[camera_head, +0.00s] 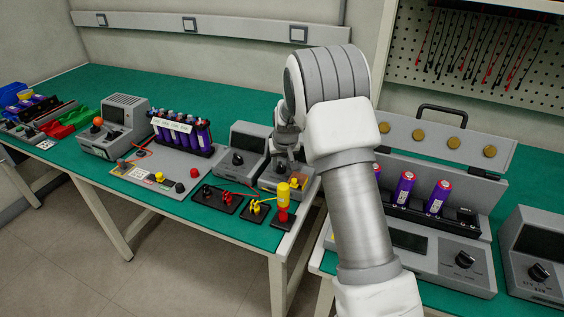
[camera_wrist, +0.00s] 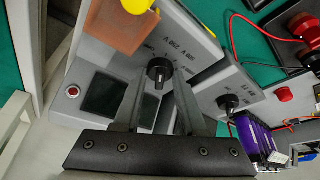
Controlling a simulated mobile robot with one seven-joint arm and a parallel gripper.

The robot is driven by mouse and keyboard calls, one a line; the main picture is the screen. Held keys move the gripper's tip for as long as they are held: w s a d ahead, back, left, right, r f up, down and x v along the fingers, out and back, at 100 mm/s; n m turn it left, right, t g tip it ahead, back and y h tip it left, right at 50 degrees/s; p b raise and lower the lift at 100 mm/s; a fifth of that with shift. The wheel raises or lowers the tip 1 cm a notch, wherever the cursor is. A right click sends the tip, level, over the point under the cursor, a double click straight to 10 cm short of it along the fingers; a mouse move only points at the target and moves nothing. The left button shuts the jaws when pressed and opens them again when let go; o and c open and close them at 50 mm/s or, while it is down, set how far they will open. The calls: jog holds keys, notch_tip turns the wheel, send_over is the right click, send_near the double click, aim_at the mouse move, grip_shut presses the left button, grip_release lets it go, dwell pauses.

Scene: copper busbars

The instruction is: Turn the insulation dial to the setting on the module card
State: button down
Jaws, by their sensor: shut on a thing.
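The black dial (camera_wrist: 159,71) sits on the sloped panel of a grey instrument (camera_wrist: 208,58), with small printed marks around it. In the wrist view my gripper (camera_wrist: 161,84) has its two fingers around this dial, shut on it. The dial's pointer direction is not readable. In the head view my gripper (camera_head: 286,150) is over the same grey instrument (camera_head: 268,181) near the bench's right end, and my arm hides part of it.
A second grey meter with its own black dial (camera_wrist: 228,102) stands close beside. Purple cells (camera_head: 186,132) stand further left. A gap separates the right bench.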

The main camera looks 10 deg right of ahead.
jog(key=shift+a+m+h+p, duration=0.1)
jog(key=shift+m+h+p, duration=0.35)
jog(key=shift+m, duration=0.75)
jog(key=c, duration=0.5)
grip_release()
jog(key=p+v, duration=0.2)
jog(key=v, duration=1.5)
jog(key=shift+a+r, duration=0.15)
jog(key=shift+r, duration=0.05)
jog(key=shift+r, duration=0.1)
